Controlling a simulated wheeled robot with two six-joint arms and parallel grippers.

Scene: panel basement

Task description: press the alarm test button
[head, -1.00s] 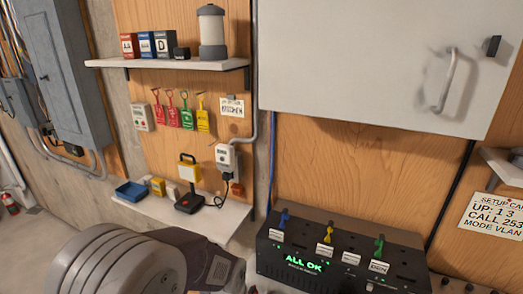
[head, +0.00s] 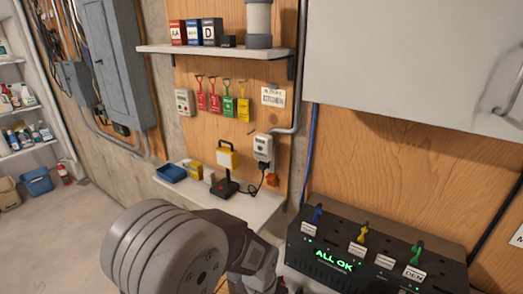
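A small white wall box (head: 184,102) with a display and small coloured spots hangs on the wood panel, left of the hanging tags. A second white device (head: 262,149) with a display is plugged in to the right, with a black cord. Which of them bears the alarm test button I cannot tell; no label for it is readable. My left gripper (head: 262,266) is low in the middle of the head view, well below both boxes, and its fingertips are cut off or hidden at the bottom edge. My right gripper is not in view.
A black unit (head: 350,265) reading "ALL OK" stands at lower right with coloured keys. A lower shelf (head: 262,209) holds a blue tray (head: 171,173) and a lamp-like device (head: 226,160). An upper shelf (head: 215,49) and white cabinet (head: 400,60) jut out above.

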